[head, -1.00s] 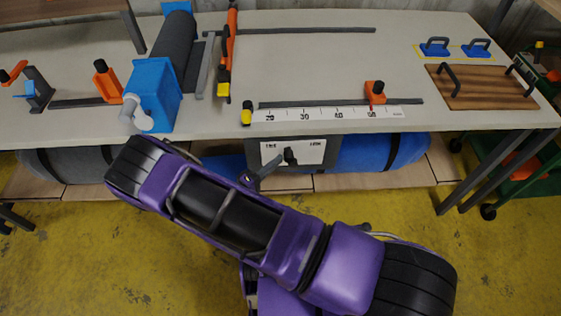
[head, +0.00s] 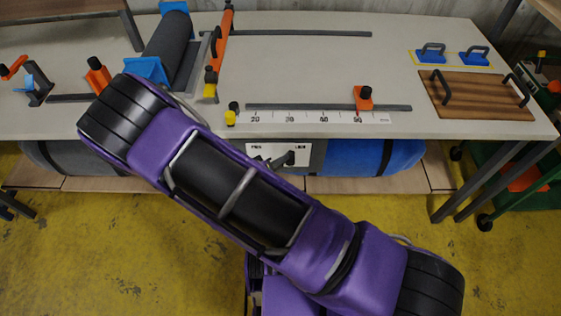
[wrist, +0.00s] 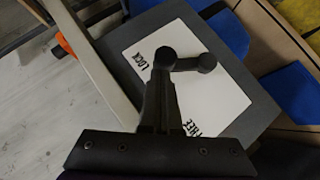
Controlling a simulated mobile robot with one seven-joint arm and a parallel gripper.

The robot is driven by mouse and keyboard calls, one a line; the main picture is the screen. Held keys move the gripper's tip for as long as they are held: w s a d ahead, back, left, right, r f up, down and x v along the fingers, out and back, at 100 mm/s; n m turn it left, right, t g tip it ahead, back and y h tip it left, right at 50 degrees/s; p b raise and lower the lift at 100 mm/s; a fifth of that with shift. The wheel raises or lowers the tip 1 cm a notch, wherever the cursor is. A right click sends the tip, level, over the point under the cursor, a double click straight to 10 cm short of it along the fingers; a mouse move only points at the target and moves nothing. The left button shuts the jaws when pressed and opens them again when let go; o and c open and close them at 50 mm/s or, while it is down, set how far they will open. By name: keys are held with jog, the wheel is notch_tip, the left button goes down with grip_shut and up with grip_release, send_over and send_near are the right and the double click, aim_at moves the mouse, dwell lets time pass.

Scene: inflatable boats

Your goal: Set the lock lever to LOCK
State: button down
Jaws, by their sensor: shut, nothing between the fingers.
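The lock lever (wrist: 190,63) is a dark bar with rounded ends on a white plate (wrist: 138,38) on a dark panel. In the wrist view its nearer end lies toward the LOCK label (wrist: 140,58), away from the FREE label (wrist: 193,128). My gripper (wrist: 160,90) is shut and empty, its fingers reaching up to that nearer end; I cannot tell whether they touch it. In the head view the lever (head: 290,158) shows small on the plate under the table front, and my arm hides part of the area to its left.
The workbench (head: 300,75) runs above the panel. A blue roll (head: 375,157) lies on the low shelf right of the plate, a grey roll (head: 60,157) at the left. A table leg (head: 465,185) and green cart (head: 515,195) stand at the right.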

jog(key=shift+d+f+b, duration=0.15)
jog(key=shift+d+b, duration=0.6)
jog(key=shift+b, duration=0.1)
jog(key=shift+d, duration=0.15)
